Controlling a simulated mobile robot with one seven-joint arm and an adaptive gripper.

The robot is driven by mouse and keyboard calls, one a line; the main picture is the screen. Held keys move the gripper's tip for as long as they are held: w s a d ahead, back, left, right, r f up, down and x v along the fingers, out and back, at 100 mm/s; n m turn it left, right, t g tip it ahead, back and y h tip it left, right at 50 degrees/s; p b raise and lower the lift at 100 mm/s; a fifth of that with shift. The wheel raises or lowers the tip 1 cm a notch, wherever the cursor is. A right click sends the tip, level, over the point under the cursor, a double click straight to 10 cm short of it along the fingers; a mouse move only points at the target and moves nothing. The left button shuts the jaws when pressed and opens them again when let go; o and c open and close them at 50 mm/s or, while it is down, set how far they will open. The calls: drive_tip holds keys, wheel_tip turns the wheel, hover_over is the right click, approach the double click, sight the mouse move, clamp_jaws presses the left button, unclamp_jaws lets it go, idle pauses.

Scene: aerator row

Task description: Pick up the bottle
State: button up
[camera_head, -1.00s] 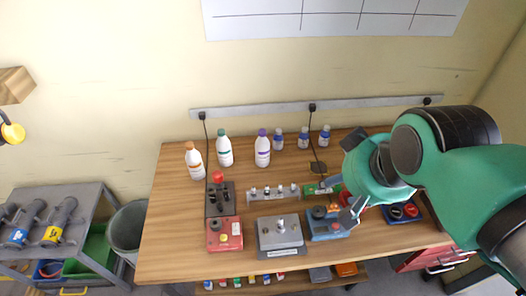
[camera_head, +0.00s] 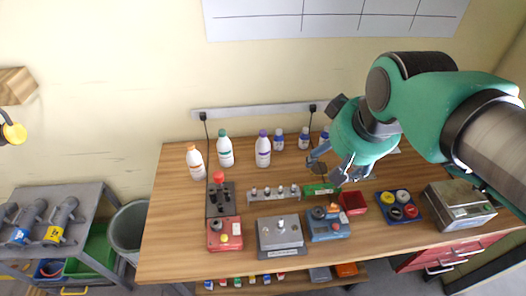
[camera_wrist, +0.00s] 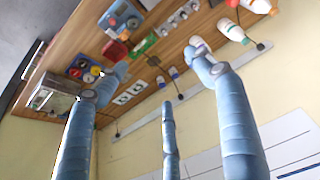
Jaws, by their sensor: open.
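Three white bottles stand at the back of the wooden table: one with an orange cap (camera_head: 195,163), one with a green cap (camera_head: 225,152) and one with a purple cap (camera_head: 263,151). Small blue-capped bottles (camera_head: 304,139) stand to their right; one is partly hidden by my gripper. I cannot tell which bottle is meant. My gripper (camera_head: 327,170) is open and empty above the table, right of the white bottles. In the wrist view, my gripper's (camera_wrist: 155,75) fingers are spread, and white bottles (camera_wrist: 232,31) show at the top right.
Control boxes stand along the table (camera_head: 170,240), including a red one (camera_head: 225,234), a grey one (camera_head: 281,236) and a blue one (camera_head: 328,224). A red tray (camera_head: 353,202) and a scale (camera_head: 461,206) are on the right. A power strip (camera_head: 255,112) runs along the wall.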

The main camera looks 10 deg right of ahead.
drive_tip(key=w+a+n+g, duration=0.1)
drive_tip(key=w+a, duration=0.1)
drive_tip(key=w, duration=0.9)
drive_tip(key=n+g+p, duration=0.3)
drive_tip(key=n+g, duration=0.1)
hover_over(263, 140)
drive_tip(key=w, duration=0.1)
wheel_tip(263, 140, down, 21)
drive_tip(key=shift+w+d+f, duration=0.1)
drive_tip(key=shift+d, duration=0.05)
drive_tip(key=shift+w+f, duration=0.1)
drive_tip(key=shift+f, duration=0.05)
drive_tip(key=shift+f+b, duration=0.35)
drive_tip(key=shift+f, duration=3.9)
